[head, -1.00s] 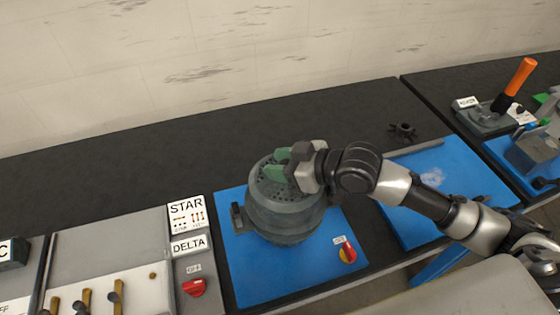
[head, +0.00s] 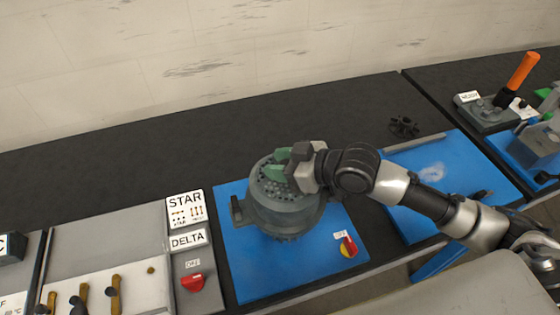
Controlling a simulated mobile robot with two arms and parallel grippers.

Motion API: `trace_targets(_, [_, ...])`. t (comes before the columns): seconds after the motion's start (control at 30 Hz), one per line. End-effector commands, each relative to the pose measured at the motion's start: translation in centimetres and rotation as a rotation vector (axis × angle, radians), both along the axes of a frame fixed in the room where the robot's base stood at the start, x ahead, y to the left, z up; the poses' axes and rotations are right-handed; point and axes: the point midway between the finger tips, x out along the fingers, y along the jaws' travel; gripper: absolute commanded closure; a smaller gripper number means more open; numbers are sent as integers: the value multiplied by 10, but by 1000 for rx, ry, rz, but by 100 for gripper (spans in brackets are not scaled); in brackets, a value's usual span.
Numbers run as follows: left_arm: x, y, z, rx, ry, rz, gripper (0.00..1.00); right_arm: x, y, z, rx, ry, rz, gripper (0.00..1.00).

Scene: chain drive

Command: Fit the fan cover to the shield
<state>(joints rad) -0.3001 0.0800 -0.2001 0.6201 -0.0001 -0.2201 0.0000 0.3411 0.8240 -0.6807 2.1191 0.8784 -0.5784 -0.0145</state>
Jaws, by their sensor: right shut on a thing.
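The motor (head: 285,222) is a grey-green cylinder standing upright on a blue mat (head: 245,275). The round, perforated fan cover (head: 266,187) is at its top. My right gripper (head: 285,168), with green fingertips, is shut at the cover's upper edge and hides part of it. I cannot tell whether the cover is fully seated on the shield below, as the seam is unclear. My left gripper is not in view.
A red and yellow switch (head: 347,247) stands on the mat's right side. A star-delta panel (head: 188,240) with a red knob is at the left. A black fan-like part (head: 404,127) lies behind the right blue mat (head: 455,160). The bench's back left is clear.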

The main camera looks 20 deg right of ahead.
Motion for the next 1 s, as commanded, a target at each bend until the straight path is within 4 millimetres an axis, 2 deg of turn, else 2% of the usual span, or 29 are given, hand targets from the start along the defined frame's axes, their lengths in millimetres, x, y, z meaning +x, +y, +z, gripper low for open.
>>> trace_targets(0.4, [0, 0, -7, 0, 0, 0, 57, 0, 0, -10, 2, -3, 0, 100])
trace_targets(0.43, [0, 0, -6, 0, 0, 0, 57, 0, 0, -9, 1, -3, -1, 57])
trace_targets(0.6, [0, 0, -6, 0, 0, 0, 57, 0, 0, -9, 1, -2, 0, 32])
trace_targets(0.87, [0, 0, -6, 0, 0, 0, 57, 0, 0, -10, -1, 2, 0, 32])
trace_targets(1.0, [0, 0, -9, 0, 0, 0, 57, -5, -7, -8, -2, 0, -1, 32])
